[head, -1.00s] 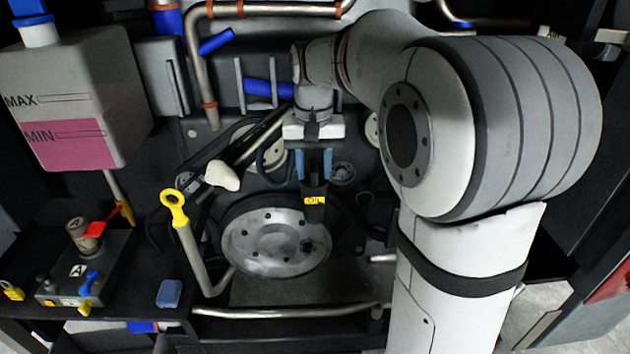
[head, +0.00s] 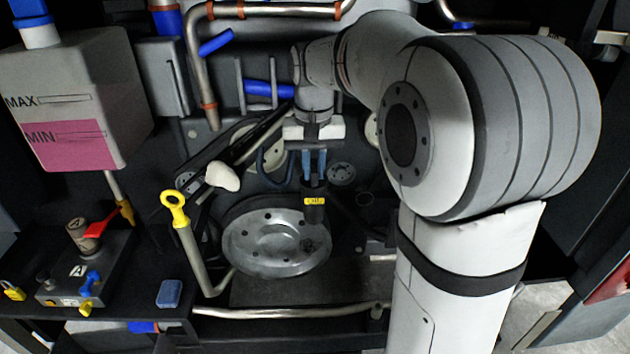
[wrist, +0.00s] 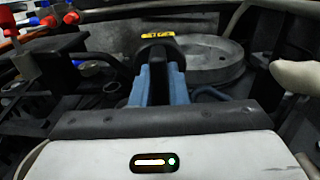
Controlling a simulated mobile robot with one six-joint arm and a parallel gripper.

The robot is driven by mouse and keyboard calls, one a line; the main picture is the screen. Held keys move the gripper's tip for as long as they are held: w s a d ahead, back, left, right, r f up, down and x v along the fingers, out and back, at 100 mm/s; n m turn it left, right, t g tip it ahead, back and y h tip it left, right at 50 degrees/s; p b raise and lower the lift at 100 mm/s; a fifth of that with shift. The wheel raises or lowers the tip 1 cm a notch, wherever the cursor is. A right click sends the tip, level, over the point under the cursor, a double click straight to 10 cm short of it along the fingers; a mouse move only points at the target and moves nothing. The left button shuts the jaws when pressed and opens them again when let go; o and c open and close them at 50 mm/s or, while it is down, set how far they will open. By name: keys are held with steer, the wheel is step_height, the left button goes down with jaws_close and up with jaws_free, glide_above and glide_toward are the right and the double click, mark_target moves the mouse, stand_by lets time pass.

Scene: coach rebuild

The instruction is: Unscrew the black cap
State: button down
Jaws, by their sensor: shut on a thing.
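The black cap (head: 314,213) has a yellow label and hangs at the tips of my gripper's blue fingers, in front of the grey pulley wheel. My gripper (head: 314,182) points down and is shut on the cap. In the wrist view the cap (wrist: 155,47) shows dark at the ends of the blue fingers (wrist: 158,80), with its yellow label on the far side. The underside of the cap is hidden, so I cannot tell whether it still touches a filler neck.
The grey pulley (head: 276,240) is just behind and left of the cap. A yellow-ringed dipstick (head: 174,203) stands to the left. A tank with pink fluid (head: 72,145) is at upper left. A valve block (head: 75,280) and blue sponge-like block (head: 170,293) lie at lower left.

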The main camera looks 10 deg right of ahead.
steer(key=shift+n+p, duration=0.35)
steer(key=shift+n, duration=1.25)
steer(key=c, duration=1.3)
jaws_free()
steer(key=shift+c, duration=0.2)
steer(key=shift+o, duration=0.4)
steer(key=o, duration=0.3)
steer(key=shift+o, duration=0.2)
step_height(320, 180, up, 10)
steer(key=p, duration=0.8)
